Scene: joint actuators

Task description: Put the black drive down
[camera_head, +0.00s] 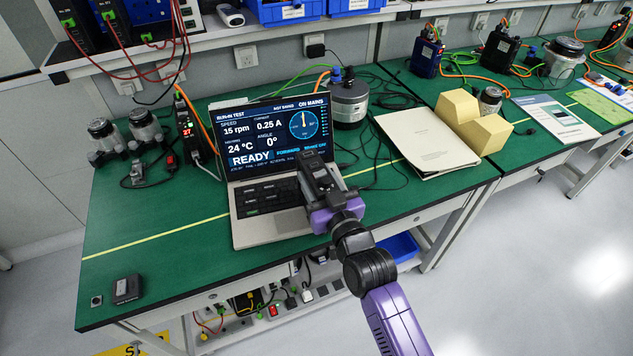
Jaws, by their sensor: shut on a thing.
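My gripper (311,160) reaches in from the lower right, in front of the laptop (264,158) and over the right side of its keyboard. It is seen from behind and is shut on a dark thing, taken to be the black drive. That thing is mostly hidden by the gripper and hard to tell apart from it. I cannot tell whether it touches the laptop or the bench. The green bench top (180,235) lies around and below.
A small black box (126,289) lies at the bench's front left corner. Motors (145,127) stand at the back left, and a grey cylinder (348,103) is behind the laptop. A folder (425,140) and yellow blocks (470,122) lie to the right. The bench left of the laptop is largely clear.

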